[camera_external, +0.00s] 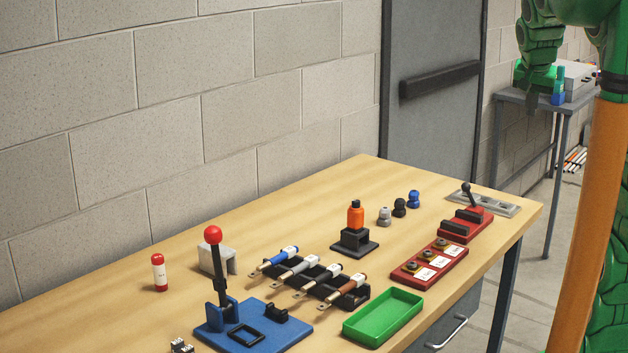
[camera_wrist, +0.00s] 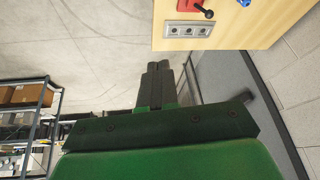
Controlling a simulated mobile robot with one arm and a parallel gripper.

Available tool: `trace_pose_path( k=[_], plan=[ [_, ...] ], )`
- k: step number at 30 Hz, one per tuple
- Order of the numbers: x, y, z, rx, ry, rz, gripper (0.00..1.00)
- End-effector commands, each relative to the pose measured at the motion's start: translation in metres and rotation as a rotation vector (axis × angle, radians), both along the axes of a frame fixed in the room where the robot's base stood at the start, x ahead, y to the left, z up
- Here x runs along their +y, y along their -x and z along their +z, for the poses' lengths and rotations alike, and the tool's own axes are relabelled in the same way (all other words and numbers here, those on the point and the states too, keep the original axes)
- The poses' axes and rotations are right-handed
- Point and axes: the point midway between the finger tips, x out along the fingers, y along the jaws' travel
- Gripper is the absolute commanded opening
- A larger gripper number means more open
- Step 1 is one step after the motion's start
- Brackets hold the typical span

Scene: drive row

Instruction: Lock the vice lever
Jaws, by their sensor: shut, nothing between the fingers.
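The small red vice (camera_external: 467,225) sits near the far right end of the wooden table, with dark jaw blocks on it. Its black lever (camera_external: 471,196) stands up, tilted, with a round knob at the top. In the wrist view part of the red vice (camera_wrist: 190,5) and the black lever (camera_wrist: 203,10) show at the top edge, cut off by the frame. My gripper (camera_wrist: 158,68) is shut and empty, its dark fingers together, apart from the vice and over the floor beside the table. In the external view my green arm is at the upper right.
A grey plate with sockets (camera_external: 485,203) lies beside the vice. A red tray (camera_external: 430,262), a green tray (camera_external: 383,317), a tool rack (camera_external: 330,287) and a blue lever base (camera_external: 254,325) occupy the table. A grey side table (camera_external: 510,97) stands behind.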

Motion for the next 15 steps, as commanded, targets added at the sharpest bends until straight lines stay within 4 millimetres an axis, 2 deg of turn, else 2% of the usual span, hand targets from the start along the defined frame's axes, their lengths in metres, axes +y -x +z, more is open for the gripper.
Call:
trace_pose_path(
  k=[8, 15],
  plan=[
    [0.012, -0.043, -0.023, 0.038, 0.1, 0.004, 0.0],
    [0.031, -0.079, -0.045, 0.063, 0.181, 0.023, 0.0]
  ],
)
